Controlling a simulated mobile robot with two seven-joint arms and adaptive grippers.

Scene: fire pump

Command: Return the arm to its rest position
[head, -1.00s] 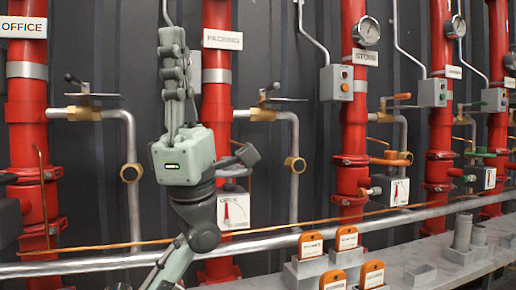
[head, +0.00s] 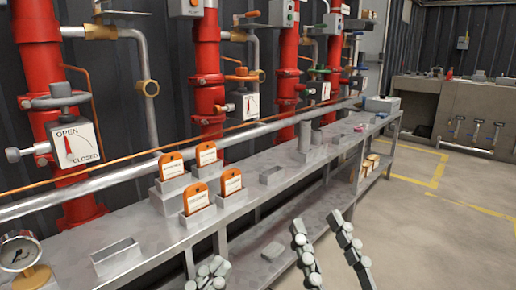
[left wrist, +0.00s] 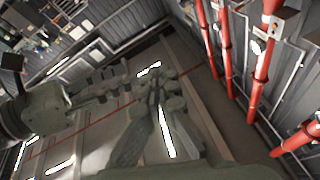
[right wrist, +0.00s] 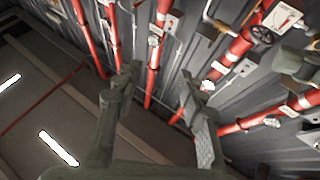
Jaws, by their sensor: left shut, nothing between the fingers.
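My left gripper (head: 212,266) is at the bottom edge of the head view, in front of the bench, with only its fingertips showing. In the left wrist view its fingers (left wrist: 160,80) are together and hold nothing. My right gripper (head: 316,222) is to its right in the head view, over the open floor beside the bench. Its two fingers stand apart and empty in the right wrist view (right wrist: 157,80). Both wrist views look up toward the ceiling and the pipe wall. The arm links are hidden in the head view.
A long grey bench (head: 110,225) runs along the red pipes (head: 208,70). It holds orange-topped tags (head: 205,154) in metal holders, a pressure gauge (head: 20,253) and a small tray (head: 117,257). The concrete floor (head: 430,235) at right is clear. A sink counter (head: 450,110) stands behind.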

